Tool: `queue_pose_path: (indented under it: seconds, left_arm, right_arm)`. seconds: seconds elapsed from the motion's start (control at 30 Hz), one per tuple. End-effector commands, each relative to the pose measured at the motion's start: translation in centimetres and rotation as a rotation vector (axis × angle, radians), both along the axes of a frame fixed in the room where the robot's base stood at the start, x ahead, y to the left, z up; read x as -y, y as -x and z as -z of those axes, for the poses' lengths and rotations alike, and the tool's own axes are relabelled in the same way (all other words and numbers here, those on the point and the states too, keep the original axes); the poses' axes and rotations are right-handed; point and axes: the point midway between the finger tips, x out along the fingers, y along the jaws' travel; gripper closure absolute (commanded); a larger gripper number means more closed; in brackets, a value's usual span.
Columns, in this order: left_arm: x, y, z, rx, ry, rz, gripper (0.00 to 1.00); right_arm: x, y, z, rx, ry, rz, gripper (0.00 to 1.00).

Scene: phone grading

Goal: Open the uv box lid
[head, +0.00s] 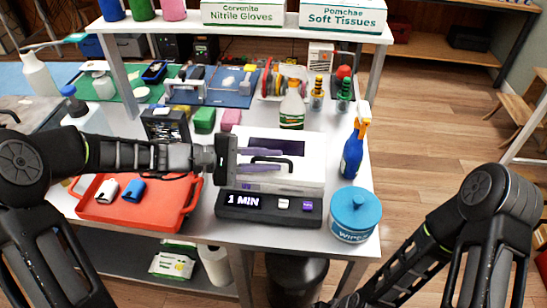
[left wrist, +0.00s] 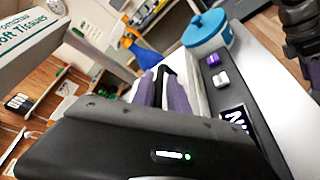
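The UV box (head: 268,207) stands on the white table, a black base with a "1 MIN" display and two buttons on its front. Its white lid (head: 310,172) lies down on the base, with a dark window on top. A black handle (head: 289,162) is on the lid. My left gripper (head: 266,160) reaches in from the left, its two purple fingers close together on either side of the handle. In the left wrist view the handle (left wrist: 164,84) fills the narrow gap between the fingers. My right arm is at the lower right of the head view; its gripper is not visible.
A blue wipes tub (head: 354,215) stands right of the box, with a blue spray bottle (head: 353,150) behind it. An orange tray (head: 165,213) with two small devices lies left.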

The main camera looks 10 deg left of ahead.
Motion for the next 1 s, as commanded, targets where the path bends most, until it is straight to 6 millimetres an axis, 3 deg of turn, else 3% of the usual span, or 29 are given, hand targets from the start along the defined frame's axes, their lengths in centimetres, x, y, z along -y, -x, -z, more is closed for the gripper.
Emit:
queue_pose_path:
  seconds: [0.1,0.37,0.63,1.0]
  left_arm:
    - [0.89,-0.24,0.14,0.001,0.0,0.001,0.8]
    - [1.05,-0.32,0.23,0.001,0.0,0.0,0.8]
    - [1.02,-0.32,0.22,0.0,0.0,0.0,1.0]
    - [1.01,-0.31,0.22,0.001,-0.001,0.001,1.0]
  right_arm:
    - [0.0,0.0,-0.13,0.0,0.0,0.0,0.64]
    - [0.0,0.0,-0.11,0.0,0.0,0.0,0.64]
    - [0.0,0.01,-0.11,0.0,0.0,0.0,0.64]
    - [0.0,0.01,-0.11,0.0,0.0,0.0,0.64]
